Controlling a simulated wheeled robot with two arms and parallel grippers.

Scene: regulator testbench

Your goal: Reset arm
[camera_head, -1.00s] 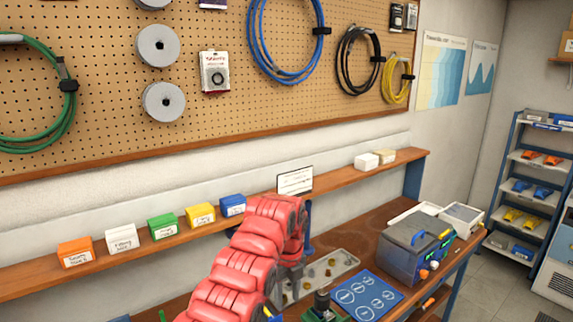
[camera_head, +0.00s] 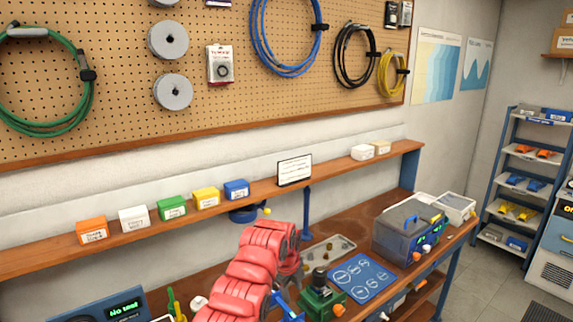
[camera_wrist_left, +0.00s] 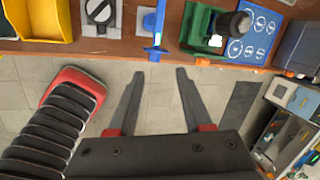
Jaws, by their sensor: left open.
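My left arm, red and padded, comes up from the bottom of the head view. In the left wrist view my left gripper (camera_wrist_left: 160,75) is open and empty. Its two dark fingers point at the bench's front edge, with grey floor tiles behind them and nothing between them. My right gripper is not in view.
The wooden bench holds a green fixture (camera_head: 322,297), a blue mat with circles (camera_head: 361,278), a metal tray (camera_head: 330,250) and a grey-blue case (camera_head: 405,235). A shelf with small coloured boxes (camera_head: 172,208) runs behind. A yellow bin (camera_wrist_left: 40,20) is at upper left.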

